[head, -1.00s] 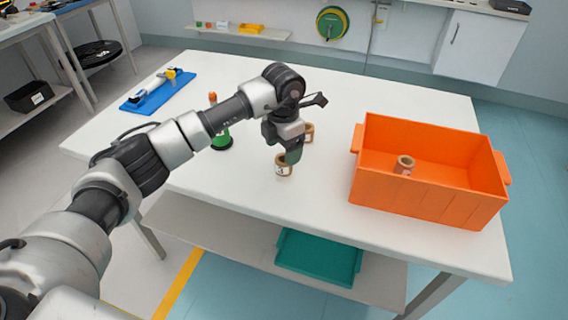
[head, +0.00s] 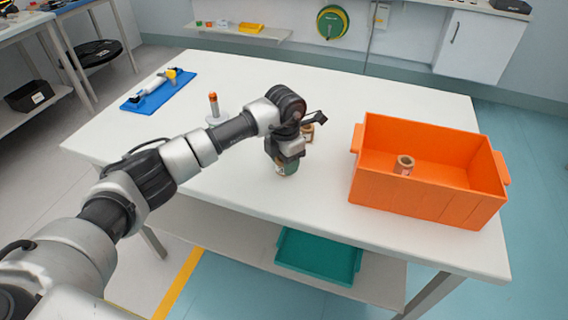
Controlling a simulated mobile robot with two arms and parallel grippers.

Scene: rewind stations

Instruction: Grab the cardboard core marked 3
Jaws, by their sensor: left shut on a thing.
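My left gripper (head: 287,165) points down at the middle of the white table and is shut on a brown cardboard core (head: 279,169). The fingers hide most of this core, and its mark cannot be read. The core is at or very near the table top. A second cardboard core (head: 308,132) stands just behind the gripper, partly hidden by it. A third core (head: 404,164) is inside the orange crate (head: 425,202). I cannot read a number on either of them. My right gripper is not in view.
The white table (head: 370,92) is clear behind the gripper. An orange-tipped post (head: 213,103) stands behind my left arm. A blue board (head: 159,92) with a roller lies at the back left. A teal tray (head: 318,258) is on the shelf below.

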